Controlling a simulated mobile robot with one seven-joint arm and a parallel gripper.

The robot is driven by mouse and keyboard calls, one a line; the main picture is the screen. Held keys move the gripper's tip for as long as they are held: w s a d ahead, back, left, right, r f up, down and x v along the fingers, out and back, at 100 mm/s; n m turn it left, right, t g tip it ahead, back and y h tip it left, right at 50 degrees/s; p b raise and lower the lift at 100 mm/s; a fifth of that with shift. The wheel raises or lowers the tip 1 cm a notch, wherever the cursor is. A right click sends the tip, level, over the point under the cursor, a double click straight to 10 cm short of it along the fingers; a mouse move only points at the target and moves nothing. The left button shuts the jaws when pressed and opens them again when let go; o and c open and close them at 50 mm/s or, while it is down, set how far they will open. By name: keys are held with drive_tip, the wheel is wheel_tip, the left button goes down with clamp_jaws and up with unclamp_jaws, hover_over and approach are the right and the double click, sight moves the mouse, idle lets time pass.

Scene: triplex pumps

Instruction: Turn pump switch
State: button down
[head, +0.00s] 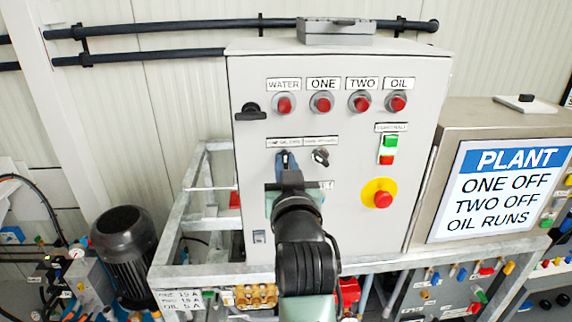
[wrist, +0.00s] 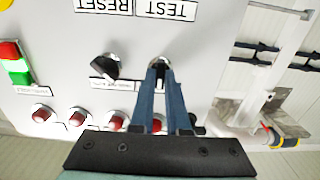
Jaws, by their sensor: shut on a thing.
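A grey control panel (head: 345,215) fills the middle of the head view. Two small rotary switches sit side by side below small labels too fine to read for certain. My gripper (head: 286,158) is at the left switch, with blue fingers shut on its knob. In the wrist view, turned upside down, the fingertips of my gripper (wrist: 158,68) close around this switch (wrist: 158,60), which they mostly hide. The right switch (head: 320,156) is free, with a black knob that sits tilted; it also shows in the wrist view (wrist: 104,67).
Red lamps (head: 322,103) labelled WATER, ONE, TWO and OIL line the panel's top. A black handle (head: 250,112) juts out at left. A green-red button pair (head: 388,149) and a red emergency button (head: 382,198) are at right. A PLANT sign (head: 500,190) reads ONE OFF, TWO OFF, OIL RUNS.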

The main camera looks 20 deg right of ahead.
drive_tip(key=c, duration=0.9)
unclamp_jaws()
drive_tip(key=shift+s, duration=0.1)
drive_tip(key=b+v, duration=0.4)
drive_tip(key=v, duration=0.8)
drive_tip(key=shift+s, duration=0.4)
drive_tip(key=shift+a, duration=0.1)
drive_tip(key=s+a+r+n+t+y, duration=0.1)
drive_tip(key=s+a+r+t, duration=0.2)
drive_tip(key=a+r, duration=0.2)
drive_tip(key=s+a+r+n+t+y, duration=0.1)
drive_tip(key=a+r, duration=0.4)
drive_tip(key=r, duration=0.7)
drive_tip(key=s+a+r+n+t+y, duration=0.1)
drive_tip(key=s+a+r+t+y, duration=0.2)
drive_tip(key=r, duration=0.6)
drive_tip(key=s+a+t, duration=0.2)
drive_tip(key=t, duration=0.1)
drive_tip(key=shift+a, duration=0.25)
